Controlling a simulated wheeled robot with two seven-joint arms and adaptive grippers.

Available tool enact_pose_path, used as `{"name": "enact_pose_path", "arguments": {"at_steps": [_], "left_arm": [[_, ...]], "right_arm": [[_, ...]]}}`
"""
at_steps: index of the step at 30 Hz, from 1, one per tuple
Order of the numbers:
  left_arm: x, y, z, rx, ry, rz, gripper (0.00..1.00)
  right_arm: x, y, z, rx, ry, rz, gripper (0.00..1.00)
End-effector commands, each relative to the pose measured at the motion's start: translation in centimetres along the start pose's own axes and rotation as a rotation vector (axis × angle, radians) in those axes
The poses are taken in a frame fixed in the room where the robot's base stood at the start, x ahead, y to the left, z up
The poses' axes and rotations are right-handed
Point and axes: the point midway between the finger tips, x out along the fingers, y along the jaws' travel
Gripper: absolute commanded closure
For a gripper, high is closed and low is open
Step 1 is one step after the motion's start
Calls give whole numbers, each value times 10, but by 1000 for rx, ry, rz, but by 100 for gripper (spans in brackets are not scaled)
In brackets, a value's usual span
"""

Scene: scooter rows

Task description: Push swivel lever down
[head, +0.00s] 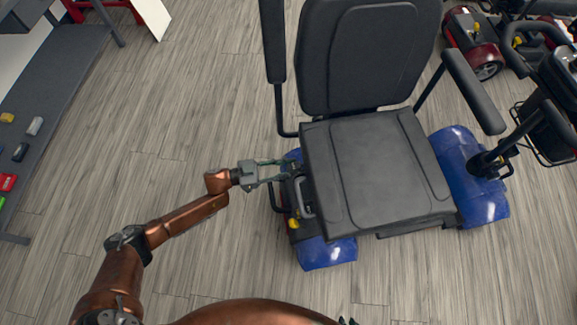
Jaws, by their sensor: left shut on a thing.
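A mobility scooter with a black padded seat (375,165) and a blue body (327,252) stands in the middle right of the head view. My left gripper (284,170) reaches in from the left to the seat's left edge, below the raised armrest. Its fingers are closed around a small dark part at the seat's side, which looks like the swivel lever; the fingers and seat edge mostly hide it. A grey curved bar (304,198) shows just below the fingers, beside the seat. My right gripper is not in view.
The scooter's left armrest (273,42) is raised and the right armrest (474,90) extends forward. The steering column (515,135) is at right. A red scooter (472,42) stands at the top right. A dark bench (50,95) lines the left. Wooden floor between is clear.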

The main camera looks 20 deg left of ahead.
Motion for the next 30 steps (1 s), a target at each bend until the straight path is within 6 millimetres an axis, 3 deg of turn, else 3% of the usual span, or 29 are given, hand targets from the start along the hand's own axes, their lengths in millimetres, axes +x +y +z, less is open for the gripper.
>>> {"name": "enact_pose_path", "arguments": {"at_steps": [1,6,7,14,23,30], "left_arm": [[-3,4,18,-6,-31,-5,100],[-3,4,19,-7,-32,-4,100],[-3,5,19,-7,-32,-4,72],[-3,3,13,-4,-22,-5,56],[-4,1,9,-3,-17,-5,56],[-37,1,10,-3,-20,-7,56]], "right_arm": [[2,0,1,1,-2,0,80],[2,0,1,0,-2,0,80],[2,0,1,0,-2,0,80],[2,0,0,0,0,-1,80],[0,1,2,1,-3,1,80],[0,0,1,0,-1,0,80]]}}
